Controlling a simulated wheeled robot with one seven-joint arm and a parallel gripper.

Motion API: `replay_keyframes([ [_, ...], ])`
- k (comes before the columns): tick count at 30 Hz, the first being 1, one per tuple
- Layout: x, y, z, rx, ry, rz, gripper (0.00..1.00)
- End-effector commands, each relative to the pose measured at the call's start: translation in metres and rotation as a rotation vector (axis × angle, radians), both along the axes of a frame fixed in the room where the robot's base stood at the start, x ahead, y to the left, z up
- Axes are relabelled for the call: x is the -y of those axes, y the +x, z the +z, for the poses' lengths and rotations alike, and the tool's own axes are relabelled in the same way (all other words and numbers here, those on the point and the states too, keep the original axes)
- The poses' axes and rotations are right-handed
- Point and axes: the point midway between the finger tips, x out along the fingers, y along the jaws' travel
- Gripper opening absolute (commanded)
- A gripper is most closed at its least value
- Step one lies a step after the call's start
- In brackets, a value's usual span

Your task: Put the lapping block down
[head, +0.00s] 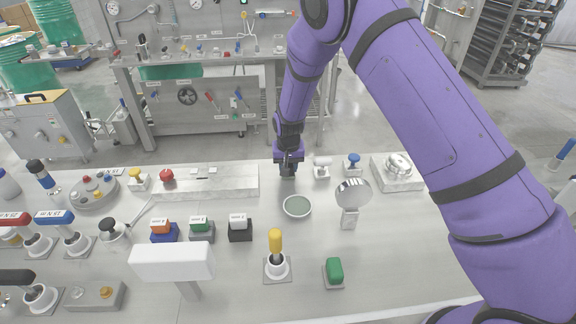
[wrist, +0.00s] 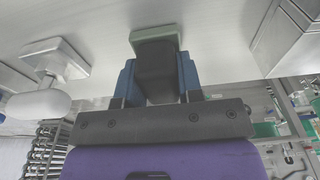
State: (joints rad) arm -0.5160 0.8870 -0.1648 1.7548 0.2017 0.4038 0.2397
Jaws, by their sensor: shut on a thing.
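My gripper (head: 289,168) is at the far edge of the steel bench, pointing down. In the wrist view its blue fingers (wrist: 156,78) are shut on the dark grip of the lapping block (wrist: 157,34). The block has a flat grey-green base below the fingertips. In the head view the block (head: 288,178) is mostly hidden by the gripper, low over the bench top (head: 330,255). I cannot tell whether its base touches the bench.
A round dish (head: 297,206) with a grey-green inside lies just in front of the gripper. A long steel block (head: 215,181) is to the left. A white-knobbed stand (head: 321,167) and a blue-knobbed stand (head: 353,164) are to the right. A round disc on a stand (head: 352,195) is nearer.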

Motion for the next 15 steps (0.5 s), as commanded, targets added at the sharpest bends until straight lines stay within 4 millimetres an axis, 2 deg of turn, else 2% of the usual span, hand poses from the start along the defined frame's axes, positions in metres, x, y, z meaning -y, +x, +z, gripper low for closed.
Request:
replay_keyframes([
  [1,0.0001,0.0001,-0.0016,0.0,0.0,0.0,0.12],
  [2,0.0001,0.0,-0.0011,0.0,0.0,0.0,0.41],
  [4,0.0001,0.0,-0.0011,0.0,0.0,0.0,0.57],
  [5,0.0001,-0.0001,-0.0011,0.0,0.0,0.0,0.59],
  [15,0.0,0.0,0.0032,0.0,0.0,0.0,0.59],
])
